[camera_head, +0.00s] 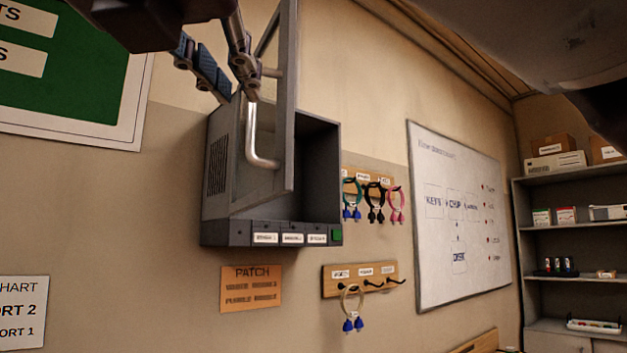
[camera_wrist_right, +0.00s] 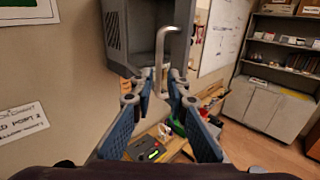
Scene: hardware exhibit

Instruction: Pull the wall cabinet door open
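The grey wall cabinet (camera_head: 220,170) hangs on the beige wall, with a vented side and a row of labels below. Its door (camera_head: 287,110) stands swung out from the body, and the dark interior shows to its right. The bent metal handle (camera_head: 251,145) is on the door. My right gripper (camera_head: 236,90) comes down from the top edge to the handle's upper part. In the right wrist view the handle (camera_wrist_right: 160,60) runs between the two blue-padded fingers (camera_wrist_right: 160,85), with gaps visible on both sides. My left gripper is not in view.
Cable hooks (camera_head: 375,180) and a lower hook rail (camera_head: 340,277) are right of and below the cabinet. A whiteboard (camera_head: 455,270) and shelves (camera_head: 560,188) stand farther right. A bench with tools (camera_wrist_right: 155,145) lies below in the wrist view.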

